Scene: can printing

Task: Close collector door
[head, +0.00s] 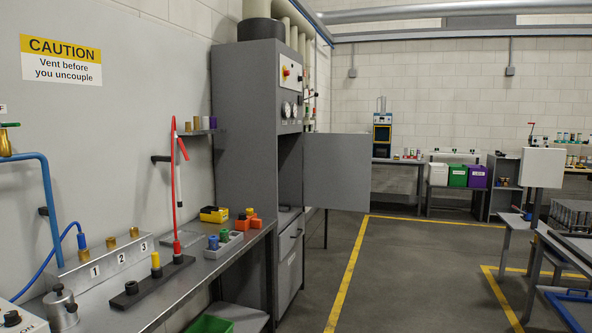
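The collector looks to be the tall grey cabinet (245,150) left of centre. Its door (337,172), a flat grey panel, stands swung open and sticks out to the right from the cabinet's far side. The cabinet's front opening (290,170) shows as a narrow dark gap beneath the gauges. A lower panel with a handle (290,253) sits under the opening. Neither of my grippers is in view.
A workbench (190,292) with fittings and a red hose (175,185) runs along the left wall up to the cabinet. The floor in front of the door is clear, with a yellow line (348,280). Tables and a white box (542,167) stand at right.

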